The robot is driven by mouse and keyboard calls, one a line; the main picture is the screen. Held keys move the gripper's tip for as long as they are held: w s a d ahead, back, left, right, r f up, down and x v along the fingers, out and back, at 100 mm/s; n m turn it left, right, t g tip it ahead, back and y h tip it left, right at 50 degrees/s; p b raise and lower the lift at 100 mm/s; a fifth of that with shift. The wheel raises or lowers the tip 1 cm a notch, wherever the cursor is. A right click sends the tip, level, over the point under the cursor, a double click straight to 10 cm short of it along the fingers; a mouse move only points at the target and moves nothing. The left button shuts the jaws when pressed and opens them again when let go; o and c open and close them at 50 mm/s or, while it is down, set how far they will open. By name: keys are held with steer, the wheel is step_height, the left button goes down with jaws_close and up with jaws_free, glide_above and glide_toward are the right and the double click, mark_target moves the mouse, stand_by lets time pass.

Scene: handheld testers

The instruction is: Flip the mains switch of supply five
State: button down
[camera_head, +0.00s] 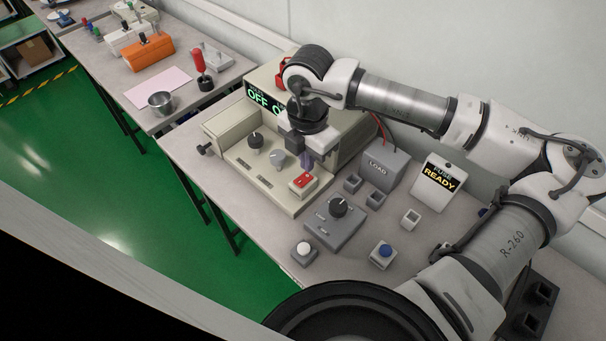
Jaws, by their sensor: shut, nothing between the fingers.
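A beige bench supply (215,128) stands on the near table, with a green display reading "OFF" and a further part hidden by my arm. I cannot read a number five on it. A red rocker switch (304,180) in a pale surround sits at the right end of its front panel; its position is too small to tell. My gripper (306,163) is shut and empty, pointing down just behind and above the red switch. A small gap seems to show between them, but contact is hard to judge. A black knob (256,140) and a grey knob (278,158) are left of the switch.
A grey box with a black knob (338,207), a white button (304,249), a blue button (384,250), a LOAD box (382,168) and a READY display (440,183) stand nearby. A second table (222,93) holds an orange tester (148,54) and a metal cup (161,102).

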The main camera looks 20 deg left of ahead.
steer(key=shift+r+p, duration=0.65)
steer(key=shift+r, duration=1.55)
